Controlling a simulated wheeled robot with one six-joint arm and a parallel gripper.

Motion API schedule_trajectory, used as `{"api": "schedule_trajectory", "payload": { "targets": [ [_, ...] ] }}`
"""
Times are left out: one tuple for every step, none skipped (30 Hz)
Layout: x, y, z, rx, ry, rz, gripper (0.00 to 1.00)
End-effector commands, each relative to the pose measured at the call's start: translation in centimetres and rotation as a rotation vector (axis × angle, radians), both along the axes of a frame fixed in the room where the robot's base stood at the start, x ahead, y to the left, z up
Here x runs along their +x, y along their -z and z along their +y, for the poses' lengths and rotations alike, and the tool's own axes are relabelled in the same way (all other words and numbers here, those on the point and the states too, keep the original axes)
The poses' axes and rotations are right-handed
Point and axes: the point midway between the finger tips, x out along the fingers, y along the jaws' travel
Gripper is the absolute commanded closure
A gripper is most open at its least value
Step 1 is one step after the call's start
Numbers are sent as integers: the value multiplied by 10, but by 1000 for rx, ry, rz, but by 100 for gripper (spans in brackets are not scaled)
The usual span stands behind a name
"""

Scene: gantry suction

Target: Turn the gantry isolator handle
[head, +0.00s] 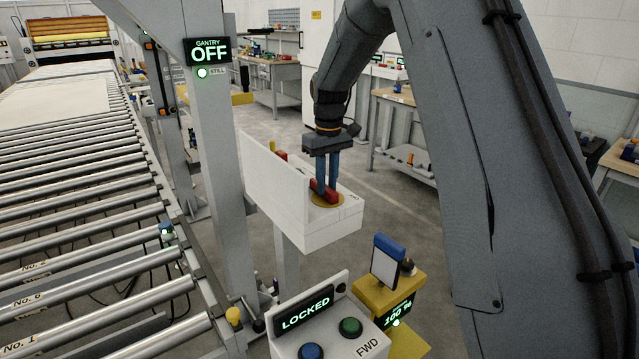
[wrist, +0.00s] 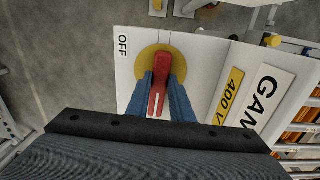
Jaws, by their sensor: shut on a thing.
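The red isolator handle (head: 331,194) sits on a round yellow plate (head: 327,201) on top of a white box (head: 342,219). In the wrist view the red handle (wrist: 158,92) lies between the two blue fingers of my gripper (wrist: 161,82), over the yellow plate (wrist: 149,63). The handle runs up and down in that view, and the OFF label (wrist: 123,46) is left of the plate. In the head view my gripper (head: 327,190) points down and is shut on the handle. The fingers hide part of the handle.
A grey post carries a display (head: 208,51) reading GANTRY OFF, with a lit STILL lamp. A panel (head: 305,309) reading LOCKED, with blue and green buttons, and a yellow unit (head: 383,296) showing 100 % stand in front. A roller conveyor (head: 85,220) runs along the left.

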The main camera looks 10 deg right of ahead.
Motion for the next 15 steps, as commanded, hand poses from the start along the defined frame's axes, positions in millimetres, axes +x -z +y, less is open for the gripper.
{"api": "schedule_trajectory", "payload": {
  "targets": [
    [5,-7,5,5,-15,-15,100],
    [5,-7,5,5,-23,-15,100],
    [5,-6,6,4,-31,-14,100],
    [5,-6,6,4,-36,-14,100],
    [5,-6,6,4,-41,-14,100],
    [5,-6,7,4,-46,-14,100],
    [5,-6,7,4,-49,-13,100],
    [5,-6,7,4,-52,-13,100],
    [5,-6,7,4,-55,-13,100],
    [5,-6,8,3,-56,-13,100],
    [5,-6,8,3,-57,-13,100],
    [5,-6,8,3,-57,-13,100],
    [5,-6,8,3,-58,-13,100],
    [5,-6,9,2,-58,-12,100],
    [5,-6,9,2,-58,-12,100]
  ]
}}
